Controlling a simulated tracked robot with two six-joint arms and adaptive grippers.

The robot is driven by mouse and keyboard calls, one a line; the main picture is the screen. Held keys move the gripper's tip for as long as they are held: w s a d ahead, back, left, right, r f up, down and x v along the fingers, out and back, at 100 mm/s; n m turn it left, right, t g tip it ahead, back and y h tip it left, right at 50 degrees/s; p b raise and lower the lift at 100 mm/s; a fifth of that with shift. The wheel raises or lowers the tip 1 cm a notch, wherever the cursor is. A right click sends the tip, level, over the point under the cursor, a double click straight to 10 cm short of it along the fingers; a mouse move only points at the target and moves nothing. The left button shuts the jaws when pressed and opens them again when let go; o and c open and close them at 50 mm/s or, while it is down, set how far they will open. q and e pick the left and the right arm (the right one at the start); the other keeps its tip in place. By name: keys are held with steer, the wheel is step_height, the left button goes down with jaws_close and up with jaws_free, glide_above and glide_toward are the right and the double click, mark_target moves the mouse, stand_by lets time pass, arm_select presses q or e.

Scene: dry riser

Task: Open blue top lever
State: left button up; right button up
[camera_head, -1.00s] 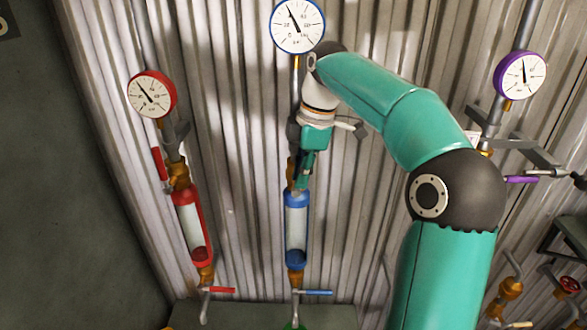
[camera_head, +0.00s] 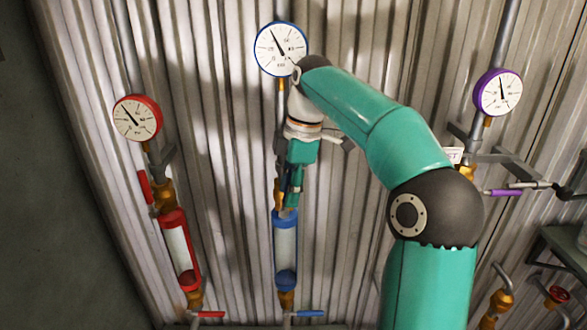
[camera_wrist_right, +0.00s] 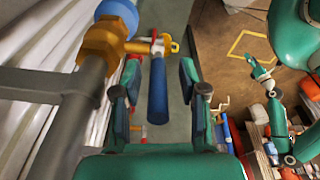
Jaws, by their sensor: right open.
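The blue top lever (camera_wrist_right: 157,92) is a round blue handle, seen in the right wrist view. It joins a brass valve (camera_wrist_right: 103,45) on the blue riser pipe. My right gripper (camera_wrist_right: 160,80) is open, with one finger on each side of the handle and visible gaps. In the head view my right gripper (camera_head: 292,188) is at the brass fitting above the blue-ended sight glass (camera_head: 285,245) and hides the top lever. What seems to be my left gripper (camera_wrist_right: 256,66) shows small in the right wrist view; its jaws are unclear.
A blue-rimmed gauge (camera_head: 281,48) is above my right wrist. A lower blue lever (camera_head: 311,314) is below the sight glass. The red riser (camera_head: 180,250) stands left and a purple lever (camera_head: 503,192) right. Corrugated metal wall (camera_head: 225,150) is close behind.

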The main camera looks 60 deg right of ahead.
steer(key=shift+s+d+r, duration=0.1)
steer(key=shift+s+r, duration=0.1)
steer(key=shift+r, duration=0.85)
steer(key=shift+s+d+r, duration=0.1)
steer(key=shift+s+r, duration=0.05)
steer(key=shift+r, duration=0.9)
steer(key=shift+s+d+r, duration=0.1)
steer(key=shift+s+r, duration=0.1)
steer(key=shift+r, duration=0.85)
steer(key=shift+r, duration=0.1)
